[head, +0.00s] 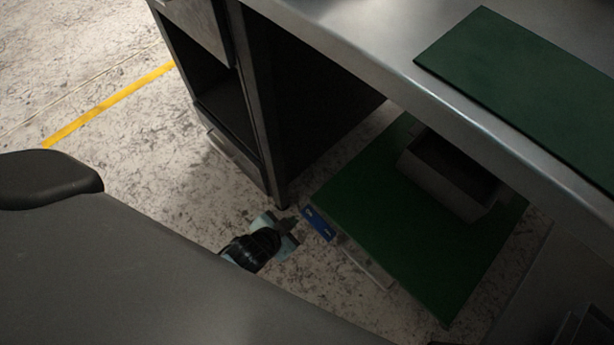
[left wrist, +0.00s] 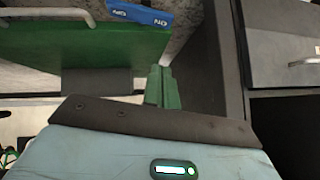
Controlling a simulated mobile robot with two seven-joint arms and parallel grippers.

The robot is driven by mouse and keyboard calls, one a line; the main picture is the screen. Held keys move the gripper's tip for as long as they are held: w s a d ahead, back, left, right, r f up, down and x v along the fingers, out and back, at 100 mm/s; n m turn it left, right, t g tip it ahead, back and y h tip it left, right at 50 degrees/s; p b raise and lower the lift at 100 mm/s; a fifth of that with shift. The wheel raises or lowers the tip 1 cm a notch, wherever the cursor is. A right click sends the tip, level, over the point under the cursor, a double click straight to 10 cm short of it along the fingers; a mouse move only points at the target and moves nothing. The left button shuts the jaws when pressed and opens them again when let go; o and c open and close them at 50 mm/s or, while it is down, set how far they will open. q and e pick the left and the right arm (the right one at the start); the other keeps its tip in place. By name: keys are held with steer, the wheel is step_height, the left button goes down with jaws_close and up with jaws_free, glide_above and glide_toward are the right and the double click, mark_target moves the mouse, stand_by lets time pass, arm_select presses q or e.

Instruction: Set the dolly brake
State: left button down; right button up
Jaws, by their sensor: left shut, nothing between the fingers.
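The dolly (head: 365,190) has a flat green deck and stands on the floor under the workbench. A blue tab (head: 318,224) with small white marks is at its near left corner; I take this to be the brake piece. It also shows in the left wrist view (left wrist: 140,13), with white lettering, above the fingers. My left gripper (head: 290,222) is low over the floor, just left of the blue tab, shut and empty. Its closed fingers (left wrist: 162,88) show in the left wrist view, with a gap to the blue tab. My right gripper is not in view.
A grey open box (head: 450,175) sits on the dolly. The steel workbench (head: 400,85) overhangs it, with a green mat (head: 520,85) on top. A dark cabinet (head: 270,150) stands close behind my gripper. Open speckled floor (head: 140,140) with a yellow line (head: 110,103) lies left.

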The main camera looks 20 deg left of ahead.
arm_select(q)
steer(key=shift+w, duration=0.2)
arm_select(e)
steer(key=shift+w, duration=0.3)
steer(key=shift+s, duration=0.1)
arm_select(q)
steer(key=b, duration=0.6)
glide_above(310, 209)
steer(key=s, duration=0.3)
steer(key=f, duration=0.7)
steer(key=shift+s+d+f, duration=0.15)
steer(key=shift+d+f, duration=0.05)
steer(key=shift+a+f+b, duration=0.25)
steer(key=shift+f+b, duration=0.45)
steer(key=shift+f, duration=0.4)
steer(key=shift+a+f+b, duration=0.15)
steer(key=shift+f+b, duration=0.3)
steer(key=shift+f, duration=0.2)
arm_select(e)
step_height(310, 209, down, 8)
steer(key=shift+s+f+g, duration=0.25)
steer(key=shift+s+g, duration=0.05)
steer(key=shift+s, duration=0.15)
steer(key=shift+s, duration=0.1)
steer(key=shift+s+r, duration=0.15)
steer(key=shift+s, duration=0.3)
